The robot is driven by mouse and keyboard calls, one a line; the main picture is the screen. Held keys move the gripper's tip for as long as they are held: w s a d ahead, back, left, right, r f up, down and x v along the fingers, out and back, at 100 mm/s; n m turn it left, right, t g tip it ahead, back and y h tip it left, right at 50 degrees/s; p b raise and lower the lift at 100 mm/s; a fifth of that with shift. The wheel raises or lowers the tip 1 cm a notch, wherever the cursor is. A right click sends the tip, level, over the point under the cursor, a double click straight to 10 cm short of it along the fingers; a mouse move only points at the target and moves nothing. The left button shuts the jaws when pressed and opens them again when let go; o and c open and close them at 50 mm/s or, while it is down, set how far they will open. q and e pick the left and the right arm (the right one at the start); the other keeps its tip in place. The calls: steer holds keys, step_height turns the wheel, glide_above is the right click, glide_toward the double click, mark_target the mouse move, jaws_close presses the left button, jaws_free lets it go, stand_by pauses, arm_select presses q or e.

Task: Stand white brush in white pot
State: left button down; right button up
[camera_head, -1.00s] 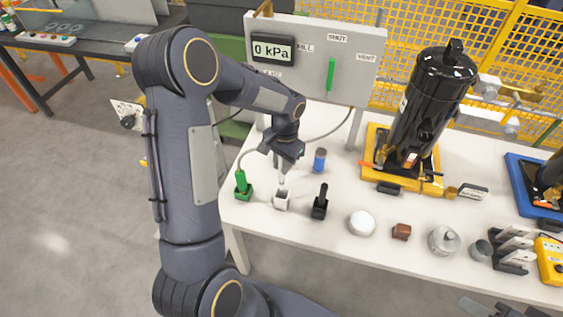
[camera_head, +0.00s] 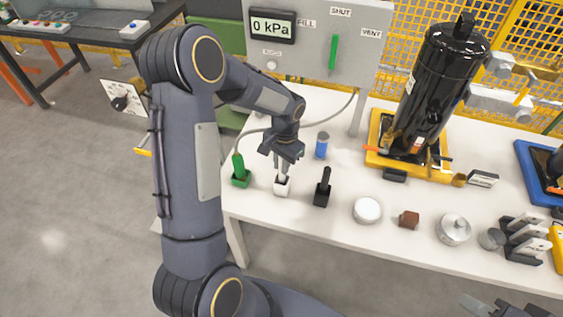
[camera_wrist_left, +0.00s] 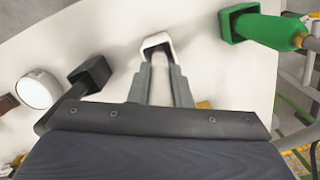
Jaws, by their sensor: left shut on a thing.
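My left gripper (camera_head: 284,158) is shut on the white brush (camera_head: 282,172) and holds it upright over the white pot (camera_head: 282,188). In the left wrist view the brush (camera_wrist_left: 160,75) is between the two fingers (camera_wrist_left: 160,90). Its lower end reaches the square opening of the white pot (camera_wrist_left: 157,40) and appears to be inside it; how deep, I cannot tell. The pot stands on the white table between the green and black pots. Part of my right gripper (camera_head: 490,305) shows at the bottom right edge; its jaws are not clear.
A green brush in a green pot (camera_head: 241,179) stands to the left, a black brush in a black pot (camera_head: 322,192) to the right. A blue cylinder (camera_head: 321,146) is behind. A white round lid (camera_head: 367,210) and brown block (camera_head: 409,220) lie further right on the table (camera_head: 300,218).

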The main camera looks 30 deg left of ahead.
arm_select(q)
steer(key=shift+f, duration=0.55)
steer(key=shift+f+b, duration=0.65)
steer(key=shift+b, duration=0.1)
steer(key=c, duration=1.3)
jaws_free()
steer(key=shift+o, duration=0.2)
steer(key=shift+r, duration=0.15)
steer(key=r, duration=0.7)
steer(key=shift+w+r, duration=0.3)
steer(key=shift+w, duration=0.05)
